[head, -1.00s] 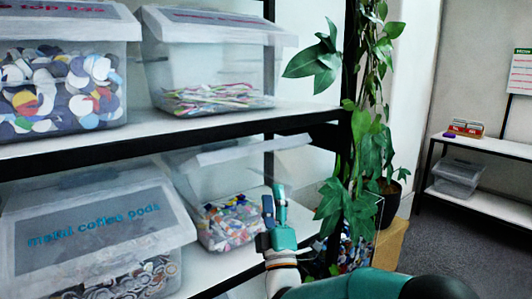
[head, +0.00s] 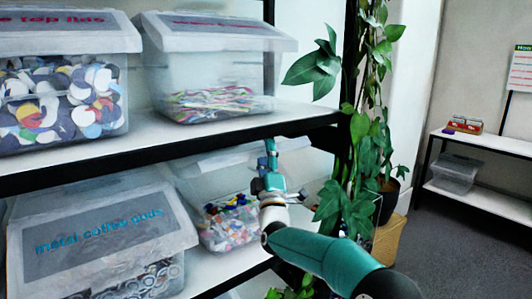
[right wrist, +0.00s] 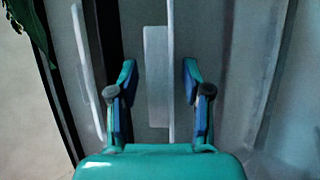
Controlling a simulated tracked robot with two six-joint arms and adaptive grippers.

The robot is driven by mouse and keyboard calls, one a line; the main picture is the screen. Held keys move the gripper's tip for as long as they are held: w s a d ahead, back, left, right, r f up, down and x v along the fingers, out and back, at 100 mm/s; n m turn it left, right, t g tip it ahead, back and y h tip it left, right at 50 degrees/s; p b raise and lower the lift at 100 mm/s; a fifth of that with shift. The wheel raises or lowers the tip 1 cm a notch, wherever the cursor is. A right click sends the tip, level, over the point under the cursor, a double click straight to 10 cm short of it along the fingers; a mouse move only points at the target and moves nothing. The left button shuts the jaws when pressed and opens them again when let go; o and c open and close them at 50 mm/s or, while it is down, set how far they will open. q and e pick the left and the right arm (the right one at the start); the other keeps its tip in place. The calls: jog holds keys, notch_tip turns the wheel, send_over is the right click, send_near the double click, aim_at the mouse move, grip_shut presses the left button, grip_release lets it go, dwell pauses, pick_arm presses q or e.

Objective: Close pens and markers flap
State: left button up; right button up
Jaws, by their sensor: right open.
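A clear bin (head: 227,228) with small colourful items stands on the lower shelf, right of the coffee pods bin. Its pale flap (head: 287,144) sticks out at the upper right, apparently raised; no label on it is readable. My right gripper (head: 268,160) points up in front of this bin, close to the flap, and hides part of it. In the right wrist view my right gripper (right wrist: 158,75) is open, with a thin pale edge (right wrist: 171,100) between its fingers. I cannot tell whether they touch it. My left gripper is not in view.
A metal coffee pods bin (head: 105,240) stands at the left. The upper shelf's dark edge (head: 190,138) runs above my right gripper, with two more bins on that shelf. A leafy plant (head: 345,205) stands close to the right. Open floor (head: 465,245) lies farther right.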

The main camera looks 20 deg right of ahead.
grip_shut()
dwell(0.3)
